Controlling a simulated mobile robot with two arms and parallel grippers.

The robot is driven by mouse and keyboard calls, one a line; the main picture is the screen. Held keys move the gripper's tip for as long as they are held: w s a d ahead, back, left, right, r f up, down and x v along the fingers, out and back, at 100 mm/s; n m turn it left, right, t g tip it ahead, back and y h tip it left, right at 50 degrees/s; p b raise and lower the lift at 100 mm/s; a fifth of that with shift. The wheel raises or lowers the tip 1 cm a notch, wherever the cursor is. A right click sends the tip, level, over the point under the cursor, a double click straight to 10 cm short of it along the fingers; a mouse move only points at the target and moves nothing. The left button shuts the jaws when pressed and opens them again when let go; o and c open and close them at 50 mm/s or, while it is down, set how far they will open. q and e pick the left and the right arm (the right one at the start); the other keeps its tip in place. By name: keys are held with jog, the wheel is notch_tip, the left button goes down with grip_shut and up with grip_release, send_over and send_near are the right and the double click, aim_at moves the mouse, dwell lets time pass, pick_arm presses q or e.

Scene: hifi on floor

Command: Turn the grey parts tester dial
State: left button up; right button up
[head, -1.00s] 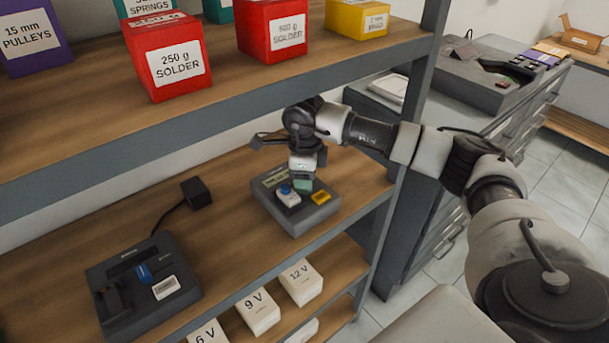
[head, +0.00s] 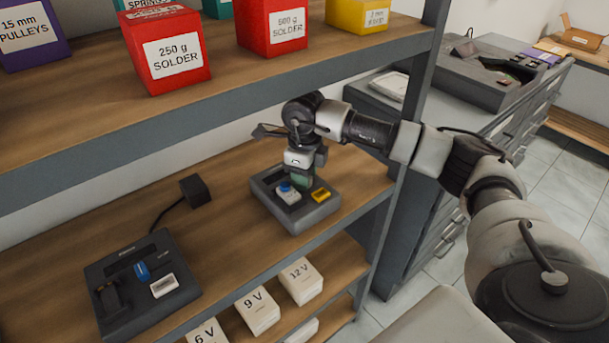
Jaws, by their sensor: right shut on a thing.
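The grey parts tester (head: 304,222) sits on the middle shelf, near its right end. Its top carries a blue knob on a white base (head: 288,194) and a yellow piece (head: 320,195). My right gripper (head: 303,178) points down over the back of the tester's top and is shut on a small green piece (head: 302,184) there. The gripper hides much of this piece, so I cannot tell its full shape or whether it is the dial. My left gripper is out of view.
A second dark device (head: 140,285) with a blue lever stands at the left of the same shelf, with a black adapter (head: 195,190) behind it. The upper shelf (head: 230,115) with red solder boxes (head: 165,55) hangs above. A shelf post (head: 405,150) stands right of the tester.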

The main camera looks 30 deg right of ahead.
jog(key=o, duration=0.7)
jog(key=shift+c, duration=0.2)
jog(key=shift+r, duration=0.1)
notch_tip(320, 180, up, 7)
jog(key=shift+r+b, duration=0.2)
jog(key=shift+b, duration=0.5)
